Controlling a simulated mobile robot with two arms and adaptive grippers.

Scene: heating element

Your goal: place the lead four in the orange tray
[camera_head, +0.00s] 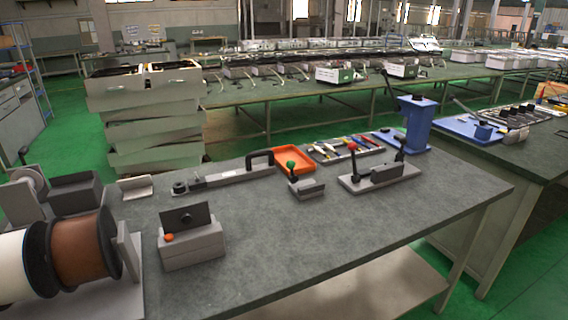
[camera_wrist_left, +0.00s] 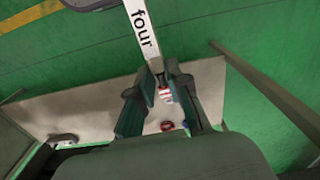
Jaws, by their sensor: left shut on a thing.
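The lead four is a white strip marked "four" (camera_wrist_left: 141,30) in the left wrist view. It reaches from the top edge down to between the dark fingers of my left gripper (camera_wrist_left: 155,78), which are shut on it. A small red-and-white piece (camera_wrist_left: 165,93) shows between the fingers; I cannot tell if it belongs to the lead. The orange tray (camera_head: 294,160) lies at the back edge of the grey workbench in the head view, and its visible floor looks empty. Neither gripper shows in the head view, and my right gripper is in no view.
Cable spools (camera_head: 85,245) stand at the left. The bench's middle front (camera_head: 300,240) is clear.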

